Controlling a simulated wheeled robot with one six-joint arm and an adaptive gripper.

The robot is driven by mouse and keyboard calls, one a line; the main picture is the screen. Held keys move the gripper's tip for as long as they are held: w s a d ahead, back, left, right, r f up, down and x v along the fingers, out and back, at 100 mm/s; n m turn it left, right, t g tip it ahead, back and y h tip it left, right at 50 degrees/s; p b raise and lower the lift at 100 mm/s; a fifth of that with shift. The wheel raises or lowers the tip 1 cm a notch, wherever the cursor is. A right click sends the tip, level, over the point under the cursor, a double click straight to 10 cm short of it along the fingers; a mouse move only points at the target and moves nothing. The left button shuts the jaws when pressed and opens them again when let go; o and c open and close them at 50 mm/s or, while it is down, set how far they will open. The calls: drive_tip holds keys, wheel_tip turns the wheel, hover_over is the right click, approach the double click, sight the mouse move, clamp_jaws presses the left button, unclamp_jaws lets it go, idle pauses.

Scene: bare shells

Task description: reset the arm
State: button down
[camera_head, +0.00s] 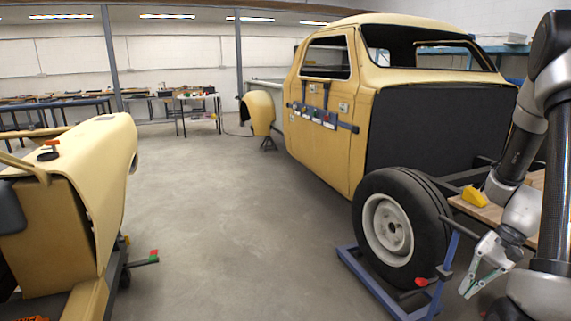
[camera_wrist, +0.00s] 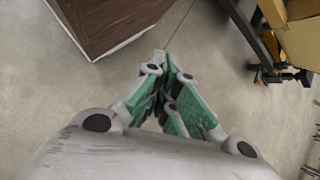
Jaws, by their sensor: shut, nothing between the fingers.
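My gripper (camera_head: 476,284) hangs at the lower right in the head view, beside the wheel and above the floor. My arm comes down from the upper right corner. In the wrist view my gripper (camera_wrist: 172,62) has its green-padded fingers together, with nothing seen between them. Bare grey floor shows beyond the fingertips.
A yellow truck cab (camera_head: 325,110) stands on the right. Its wheel (camera_head: 392,225) rests in a blue stand (camera_head: 375,283) close to my gripper. A yellow wedge (camera_head: 475,197) lies on a wooden board. A yellow body shell (camera_head: 100,170) is at left. The middle floor is clear.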

drive_tip(key=s+a+r+n+t+h, duration=0.2)
drive_tip(key=r+n, duration=0.1)
drive_tip(key=r, duration=0.5)
drive_tip(key=s+a+r+n+t+h, duration=0.2)
drive_tip(key=s+a+r+n, duration=0.1)
drive_tip(key=r, duration=0.5)
drive_tip(key=s+a+r+n+t+h, duration=0.2)
drive_tip(key=s+r+n+h, duration=0.1)
drive_tip(key=r, duration=0.5)
drive_tip(key=shift+s+a+r+t, duration=0.2)
drive_tip(key=shift+a+r+t, duration=0.15)
drive_tip(key=shift+r+t, duration=0.05)
drive_tip(key=shift+f, duration=0.1)
